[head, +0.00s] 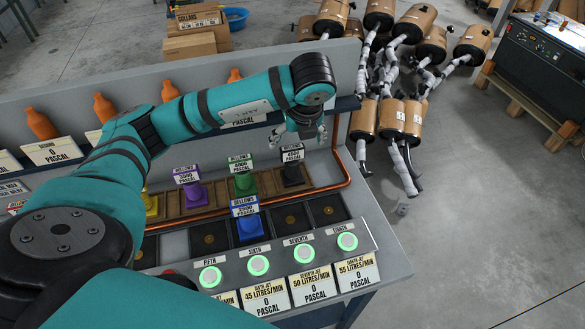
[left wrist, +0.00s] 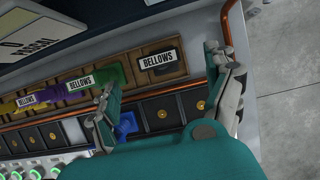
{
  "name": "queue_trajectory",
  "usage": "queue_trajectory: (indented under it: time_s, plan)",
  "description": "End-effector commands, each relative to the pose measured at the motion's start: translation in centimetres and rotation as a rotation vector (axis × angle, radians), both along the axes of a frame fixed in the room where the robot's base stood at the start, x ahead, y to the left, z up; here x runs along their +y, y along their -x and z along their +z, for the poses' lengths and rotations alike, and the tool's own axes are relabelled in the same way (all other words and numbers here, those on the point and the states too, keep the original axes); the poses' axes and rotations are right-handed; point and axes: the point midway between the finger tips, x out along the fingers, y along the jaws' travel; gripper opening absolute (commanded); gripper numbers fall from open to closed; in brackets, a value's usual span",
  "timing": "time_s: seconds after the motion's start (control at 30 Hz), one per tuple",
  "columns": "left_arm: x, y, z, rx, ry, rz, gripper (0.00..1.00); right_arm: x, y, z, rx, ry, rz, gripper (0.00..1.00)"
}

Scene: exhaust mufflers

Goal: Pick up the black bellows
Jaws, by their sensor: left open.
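The black bellows (head: 292,172) stands upright in the wooden rack at the right end of the row, with a white label reading 4500 Pascal. In the left wrist view the black bellows (left wrist: 160,68) lies ahead, between and beyond the fingertips. My left gripper (head: 308,133) is open and empty, above and slightly right of the black bellows. Its spread fingers also show in the left wrist view (left wrist: 165,90), apart from the bellows. My right gripper is in neither view.
Green (head: 243,182), purple (head: 192,190) and yellow bellows share the rack (head: 215,206); a blue bellows (head: 248,224) stands in a front socket. A copper pipe (head: 349,170) curves around the right end. Lit green buttons (head: 258,265) line the front. Mufflers (head: 400,118) lie beyond.

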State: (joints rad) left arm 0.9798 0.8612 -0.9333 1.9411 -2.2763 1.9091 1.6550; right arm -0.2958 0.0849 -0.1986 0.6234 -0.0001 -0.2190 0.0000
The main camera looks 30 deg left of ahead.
Motion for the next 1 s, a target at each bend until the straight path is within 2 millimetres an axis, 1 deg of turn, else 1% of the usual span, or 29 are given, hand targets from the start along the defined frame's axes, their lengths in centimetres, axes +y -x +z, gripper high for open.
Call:
queue_trajectory:
  time_s: [0.07, 0.17, 0.27, 0.43, 0.5, 0.6, 0.83, 0.87, 1.0]
  plan:
    - [0.3, -0.2, -0.7, 0.002, 0.000, 0.002, 0.87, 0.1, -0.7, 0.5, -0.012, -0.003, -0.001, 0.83]
    - [0.4, -0.3, -1.3, 0.001, -0.001, 0.000, 0.87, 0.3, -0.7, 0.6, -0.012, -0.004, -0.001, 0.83]
    - [0.7, -0.5, -1.8, 0.003, -0.001, 0.001, 0.87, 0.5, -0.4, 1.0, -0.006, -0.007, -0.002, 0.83]
    - [1.8, -1.0, -3.9, 0.005, -0.003, 0.002, 0.87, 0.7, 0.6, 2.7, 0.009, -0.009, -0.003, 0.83]
    - [2.0, -1.3, -5.0, 0.003, -0.001, 0.001, 0.87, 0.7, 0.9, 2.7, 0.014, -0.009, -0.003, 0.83]
    - [2.2, -1.6, -5.9, 0.001, -0.001, 0.000, 0.87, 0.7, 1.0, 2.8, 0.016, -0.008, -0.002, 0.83]
    - [2.2, -1.7, -6.2, -0.001, 0.000, 0.000, 0.87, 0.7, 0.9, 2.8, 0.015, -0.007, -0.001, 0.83]
    - [2.2, -1.6, -6.1, -0.001, 0.000, 0.000, 0.85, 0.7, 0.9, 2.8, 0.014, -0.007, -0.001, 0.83]
    - [2.2, -1.7, -6.1, -0.001, 0.000, 0.000, 0.67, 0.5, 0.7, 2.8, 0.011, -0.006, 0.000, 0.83]
